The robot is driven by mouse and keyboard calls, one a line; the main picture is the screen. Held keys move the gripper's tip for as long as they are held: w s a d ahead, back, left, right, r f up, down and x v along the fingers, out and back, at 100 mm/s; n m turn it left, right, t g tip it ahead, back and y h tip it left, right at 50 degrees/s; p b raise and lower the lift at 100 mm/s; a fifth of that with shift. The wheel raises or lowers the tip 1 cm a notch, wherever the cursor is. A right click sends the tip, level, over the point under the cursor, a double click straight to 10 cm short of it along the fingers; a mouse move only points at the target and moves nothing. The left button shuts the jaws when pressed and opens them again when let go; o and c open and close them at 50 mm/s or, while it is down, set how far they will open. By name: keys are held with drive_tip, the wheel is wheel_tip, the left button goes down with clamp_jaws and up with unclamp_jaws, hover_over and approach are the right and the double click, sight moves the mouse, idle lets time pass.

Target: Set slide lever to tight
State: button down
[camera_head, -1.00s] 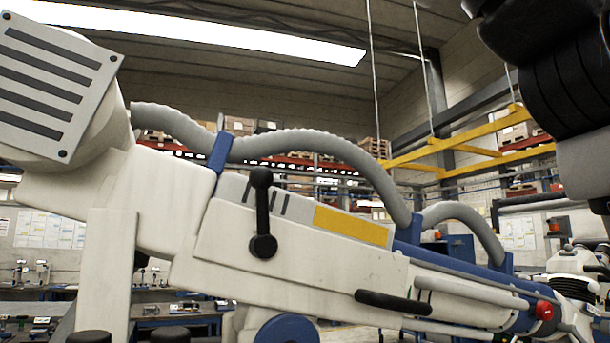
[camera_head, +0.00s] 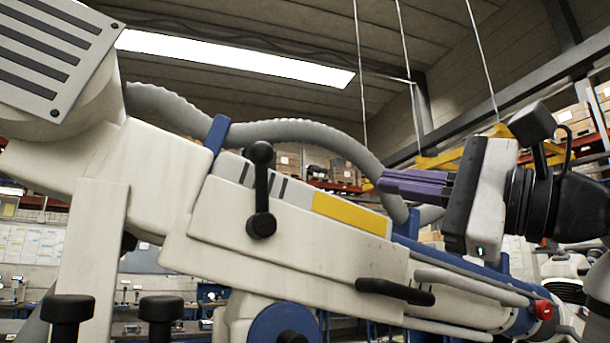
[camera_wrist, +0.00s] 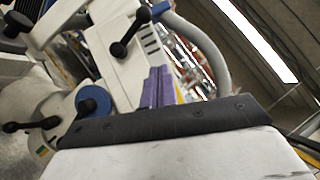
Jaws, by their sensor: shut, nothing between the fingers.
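The slide lever (camera_head: 262,190) is a black lever with a ball end on the side of the white microscope arm (camera_head: 290,245). It stands nearly upright, its knob at the top and its round pivot below. In the wrist view the lever (camera_wrist: 131,32) shows above and left of the fingers, leaning. My gripper (camera_head: 382,184) has purple fingers, which are shut and empty. They point left toward the lever, with a clear gap between them. The fingers also show in the wrist view (camera_wrist: 159,72).
A yellow label (camera_head: 350,213) and dark stripes lie right of the lever. A grey ribbed hose (camera_head: 300,132) arches above. A black handle (camera_head: 395,291), a red knob (camera_head: 543,310) and a blue round knob (camera_head: 285,325) are lower on the arm. Free air lies between lever and fingers.

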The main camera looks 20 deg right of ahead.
drive_tip(key=w+a+r+g+y+p, duration=0.1)
drive_tip(key=w+a+r+p, duration=0.2)
drive_tip(key=w+a+p, duration=0.2)
drive_tip(key=w+a, duration=0.3)
drive_tip(key=a, duration=0.1)
drive_tip(key=shift+w+a, duration=0.2)
drive_tip(key=shift+w, duration=0.15)
drive_tip(key=shift+a+r, duration=0.1)
drive_tip(key=shift+a, duration=0.2)
drive_tip(key=shift+d, duration=0.1)
